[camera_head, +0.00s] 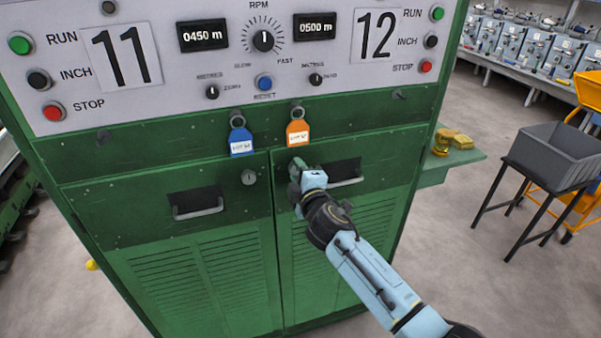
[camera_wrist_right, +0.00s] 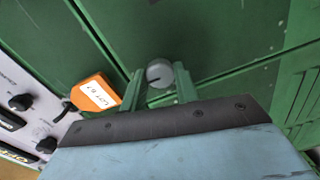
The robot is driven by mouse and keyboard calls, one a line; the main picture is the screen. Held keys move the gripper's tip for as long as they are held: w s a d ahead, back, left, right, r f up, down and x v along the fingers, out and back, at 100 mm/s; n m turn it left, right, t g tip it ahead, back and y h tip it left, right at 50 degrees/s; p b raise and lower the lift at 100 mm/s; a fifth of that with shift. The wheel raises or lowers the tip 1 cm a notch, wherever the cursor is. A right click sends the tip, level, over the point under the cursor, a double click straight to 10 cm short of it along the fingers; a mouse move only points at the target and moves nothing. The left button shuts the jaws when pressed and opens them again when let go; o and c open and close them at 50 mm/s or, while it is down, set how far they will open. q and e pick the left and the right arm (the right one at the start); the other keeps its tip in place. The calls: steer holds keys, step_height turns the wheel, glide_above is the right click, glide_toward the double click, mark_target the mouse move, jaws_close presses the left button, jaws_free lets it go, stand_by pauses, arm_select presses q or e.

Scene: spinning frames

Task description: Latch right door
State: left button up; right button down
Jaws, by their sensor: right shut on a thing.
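The right door (camera_head: 345,230) of the green cabinet lies flush with the left door beside it. Its latch is a round grey slotted knob (camera_wrist_right: 160,72), seen between my fingers in the right wrist view. My right gripper (camera_head: 298,170) is at the upper left corner of the right door, and its two green fingers (camera_wrist_right: 160,84) are shut on the knob from both sides. In the head view the gripper hides this knob. A dark slot shows on the knob's face. My left gripper is in neither view.
The left door (camera_head: 200,265) has a similar knob (camera_head: 248,177) and a recessed handle (camera_head: 198,210). A blue tag (camera_head: 241,141) and an orange tag (camera_head: 297,132) hang just above the doors. The right door's handle (camera_head: 347,180) is beside my wrist. A grey bin (camera_head: 550,155) stands at right.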

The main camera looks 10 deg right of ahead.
steer(key=shift+n, duration=0.3)
steer(key=c, duration=1.1)
jaws_free()
steer(key=shift+o, duration=0.2)
steer(key=shift+s, duration=0.1)
steer(key=v, duration=1.3)
steer(key=shift+s+f, duration=0.1)
steer(key=shift+f, duration=0.05)
